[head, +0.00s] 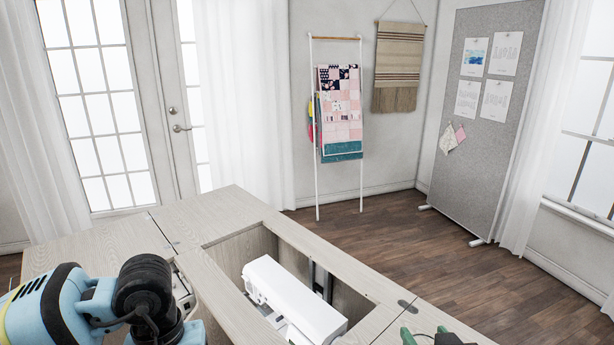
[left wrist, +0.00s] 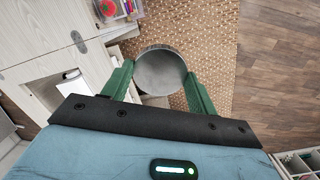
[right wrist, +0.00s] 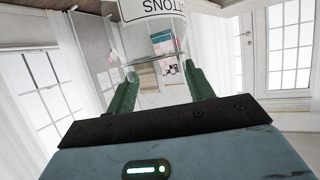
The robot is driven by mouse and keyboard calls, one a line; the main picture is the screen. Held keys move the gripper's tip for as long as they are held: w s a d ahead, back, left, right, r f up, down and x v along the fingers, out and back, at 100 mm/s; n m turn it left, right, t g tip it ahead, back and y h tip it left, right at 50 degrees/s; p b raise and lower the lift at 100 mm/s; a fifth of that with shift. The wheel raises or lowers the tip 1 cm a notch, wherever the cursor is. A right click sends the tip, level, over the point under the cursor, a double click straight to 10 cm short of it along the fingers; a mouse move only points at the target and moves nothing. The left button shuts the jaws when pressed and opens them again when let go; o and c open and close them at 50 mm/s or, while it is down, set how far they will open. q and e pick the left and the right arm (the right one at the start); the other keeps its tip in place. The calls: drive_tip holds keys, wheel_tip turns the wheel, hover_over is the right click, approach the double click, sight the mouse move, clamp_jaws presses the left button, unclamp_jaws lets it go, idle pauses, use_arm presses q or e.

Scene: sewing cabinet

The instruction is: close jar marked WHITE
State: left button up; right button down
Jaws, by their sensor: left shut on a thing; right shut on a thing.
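My left gripper (left wrist: 159,78) is shut on a round grey metal lid (left wrist: 160,66), held between its green fingers above the floor. My right gripper (right wrist: 161,76) is shut on a clear jar (right wrist: 148,40). The jar's white label (right wrist: 150,9) shows upside down and partly cut off; its visible letters read "TTONS". The word WHITE is not in view, and the jar's mouth cannot be made out.
The cabinet top (head: 110,245) has an open well holding a white sewing machine (head: 292,298). Below the left gripper are a patterned rug (left wrist: 215,40) and a clear organizer (left wrist: 112,10) with a red item. A quilt ladder (head: 316,190) and pinboard (head: 490,110) stand beyond open floor.

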use_arm(q)
drive_tip(key=m, duration=0.1)
drive_tip(key=s+a+m, duration=0.1)
drive_tip(key=m, duration=0.1)
drive_tip(key=shift+s+a+f, duration=0.15)
drive_tip(key=shift+s+a, duration=0.1)
use_arm(e)
drive_tip(key=shift+s+d+r, duration=0.1)
drive_tip(key=shift+d+r, duration=0.25)
drive_tip(key=shift+d, duration=0.05)
drive_tip(key=shift+a, duration=0.1)
drive_tip(key=s+a+f+n+g+y, duration=0.1)
drive_tip(key=a+n+y, duration=0.3)
drive_tip(key=a, duration=0.4)
drive_tip(key=s+a+f+n+g+y, duration=0.1)
drive_tip(key=a+n+g+y, duration=0.1)
drive_tip(key=a+n+y, duration=0.2)
drive_tip(key=a, duration=0.3)
drive_tip(key=shift+a+y, duration=0.4)
